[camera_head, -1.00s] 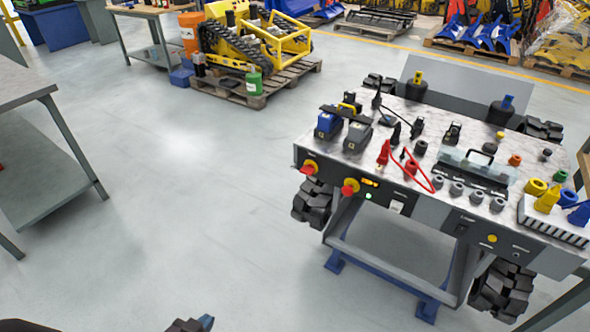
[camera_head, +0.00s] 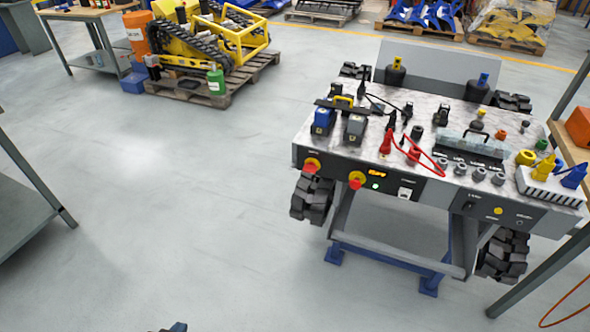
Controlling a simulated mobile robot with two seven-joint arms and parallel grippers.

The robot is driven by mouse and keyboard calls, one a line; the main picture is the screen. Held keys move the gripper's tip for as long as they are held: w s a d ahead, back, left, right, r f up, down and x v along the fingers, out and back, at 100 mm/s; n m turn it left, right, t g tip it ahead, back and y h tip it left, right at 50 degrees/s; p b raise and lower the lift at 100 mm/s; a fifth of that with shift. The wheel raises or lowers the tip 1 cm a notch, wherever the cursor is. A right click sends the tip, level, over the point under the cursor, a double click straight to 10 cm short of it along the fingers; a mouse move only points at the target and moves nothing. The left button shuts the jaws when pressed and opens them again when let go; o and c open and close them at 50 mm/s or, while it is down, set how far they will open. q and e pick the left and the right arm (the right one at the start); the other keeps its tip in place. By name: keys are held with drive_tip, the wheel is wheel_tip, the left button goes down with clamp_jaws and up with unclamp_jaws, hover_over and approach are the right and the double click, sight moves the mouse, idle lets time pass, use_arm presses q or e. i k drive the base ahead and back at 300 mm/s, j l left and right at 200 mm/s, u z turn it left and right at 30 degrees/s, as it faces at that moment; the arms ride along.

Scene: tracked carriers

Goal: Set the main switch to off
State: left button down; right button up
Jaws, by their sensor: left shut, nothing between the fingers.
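The carrier's front panel (camera_head: 385,187) faces me at the right of the head view. Two red rotary knobs on yellow rounds sit on its left part, a left knob (camera_head: 312,165) and a right knob (camera_head: 356,180). I cannot read which one is the main switch. A lit orange display (camera_head: 377,174) and a green light (camera_head: 376,186) are beside the right knob. Only a small dark tip of my left gripper (camera_head: 176,327) shows at the bottom edge. It is shut and empty, well below and left of the knobs. My right gripper is out of view.
The carrier's top (camera_head: 410,150) holds batteries, red leads and a clear-covered box. Black tracks (camera_head: 312,198) stick out at its sides. A grey table (camera_head: 30,215) stands at left, and a wooden bench (camera_head: 570,150) at right. The floor between is clear.

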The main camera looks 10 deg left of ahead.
sight(311, 168)
drive_tip(key=j, duration=0.85)
drive_tip(key=i+j, duration=0.35)
drive_tip(key=i, duration=0.2)
